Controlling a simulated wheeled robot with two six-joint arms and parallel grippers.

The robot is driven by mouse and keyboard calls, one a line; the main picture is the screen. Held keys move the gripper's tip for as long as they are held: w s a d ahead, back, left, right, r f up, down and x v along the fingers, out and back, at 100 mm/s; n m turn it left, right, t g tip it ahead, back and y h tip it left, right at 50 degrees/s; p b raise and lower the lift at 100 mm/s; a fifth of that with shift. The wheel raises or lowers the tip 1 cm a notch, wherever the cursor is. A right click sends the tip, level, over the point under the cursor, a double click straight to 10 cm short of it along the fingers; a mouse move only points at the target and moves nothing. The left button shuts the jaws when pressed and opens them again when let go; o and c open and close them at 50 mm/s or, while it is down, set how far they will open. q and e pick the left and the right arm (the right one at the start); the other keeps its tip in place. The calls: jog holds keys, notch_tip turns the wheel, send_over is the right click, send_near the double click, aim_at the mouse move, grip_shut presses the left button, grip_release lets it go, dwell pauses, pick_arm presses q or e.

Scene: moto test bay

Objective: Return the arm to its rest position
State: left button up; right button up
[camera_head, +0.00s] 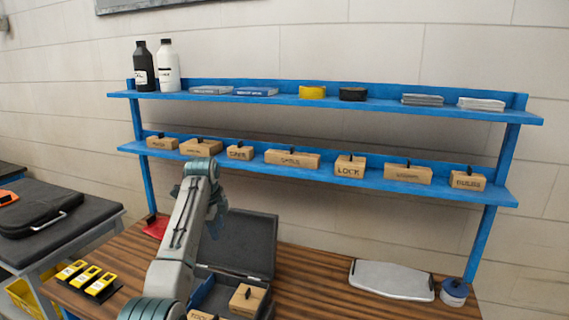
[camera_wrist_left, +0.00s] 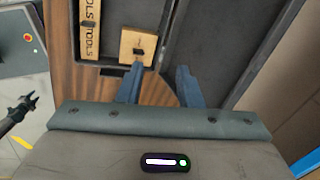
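My left arm (camera_head: 178,235) rises from the bottom of the head view over the wooden table and bends down at its wrist. My left gripper (camera_head: 215,224) hangs in front of the open dark case, partly hidden by the arm. In the left wrist view its two blue-grey fingers (camera_wrist_left: 159,82) stand apart with nothing held between them. A small wooden box (camera_wrist_left: 138,46) with a black handle lies just beyond the fingertips, apart from them as far as I can tell. My right gripper does not show clearly in either view.
The open case (camera_head: 248,243) and wooden boxes (camera_head: 247,299) are near the arm. A blue shelf (camera_head: 330,174) with labelled boxes stands behind. A silver tray (camera_head: 391,279) and small tub (camera_head: 454,292) are at right. Yellow-black items (camera_head: 88,279) lie at left.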

pick_arm(q)
jog(key=s+a+f+n, duration=0.3)
jog(key=s+f+n, duration=0.2)
jog(key=s+f, duration=0.65)
jog(key=s+a+f+n, duration=0.3)
jog(key=s+f+n, duration=0.2)
jog(key=s+f, duration=0.7)
jog(key=s+a+n+t+y, duration=0.15)
jog(key=s+n, duration=0.75)
jog(key=s, duration=2.3)
jog(key=a+f+g, duration=0.2)
jog(key=a+f, duration=0.1)
jog(key=f, duration=3)
jog(key=s+a+f+b, duration=0.1)
jog(key=s+f, duration=1.7)
jog(key=shift+s+a+g, duration=0.15)
jog(key=shift+s+g, duration=0.2)
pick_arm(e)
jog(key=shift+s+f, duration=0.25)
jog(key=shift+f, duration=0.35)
